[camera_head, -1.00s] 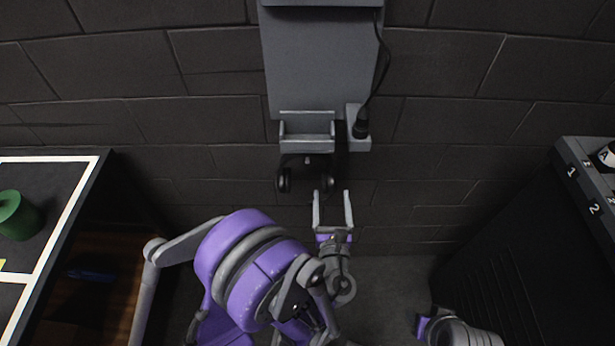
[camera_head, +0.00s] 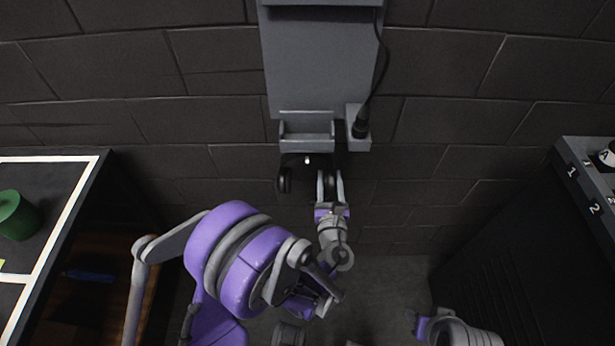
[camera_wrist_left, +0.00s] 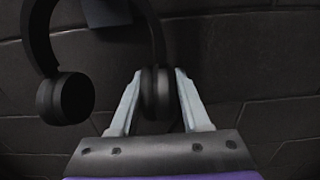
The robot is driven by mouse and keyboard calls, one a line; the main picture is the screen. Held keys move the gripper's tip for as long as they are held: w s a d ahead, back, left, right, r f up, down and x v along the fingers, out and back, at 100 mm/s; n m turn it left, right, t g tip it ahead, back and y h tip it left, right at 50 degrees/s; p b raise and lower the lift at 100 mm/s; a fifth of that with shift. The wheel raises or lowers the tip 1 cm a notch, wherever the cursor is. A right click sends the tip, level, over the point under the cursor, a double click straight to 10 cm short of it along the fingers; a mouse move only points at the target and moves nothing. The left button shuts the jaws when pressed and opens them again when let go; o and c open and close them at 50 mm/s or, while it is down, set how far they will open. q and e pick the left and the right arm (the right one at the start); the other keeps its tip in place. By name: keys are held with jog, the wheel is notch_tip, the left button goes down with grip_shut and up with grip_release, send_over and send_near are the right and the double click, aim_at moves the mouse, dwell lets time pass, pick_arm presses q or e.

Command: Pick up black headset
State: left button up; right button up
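The black headset (camera_head: 284,180) hangs below the grey wall holder, its two ear cups pointing down. My left gripper (camera_head: 330,180) is at its right ear cup, with one finger on each side. In the left wrist view the right ear cup (camera_wrist_left: 155,92) sits between the two pale fingers (camera_wrist_left: 159,85), which are drawn in close against it. The left ear cup (camera_wrist_left: 65,98) hangs free to the left. The top of the headband is hidden behind the holder in the head view. Part of my right arm shows at the bottom right; its gripper does not.
The grey wall panel (camera_head: 318,65) has a small tray (camera_head: 307,135) and a side bracket holding a corded black plug (camera_head: 361,128). A table with a green cylinder (camera_head: 15,215) stands at left. A dark cabinet with numbered labels (camera_head: 572,172) stands at right.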

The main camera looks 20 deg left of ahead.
pick_arm(q)
grip_shut()
jog(key=shift+r, duration=0.15)
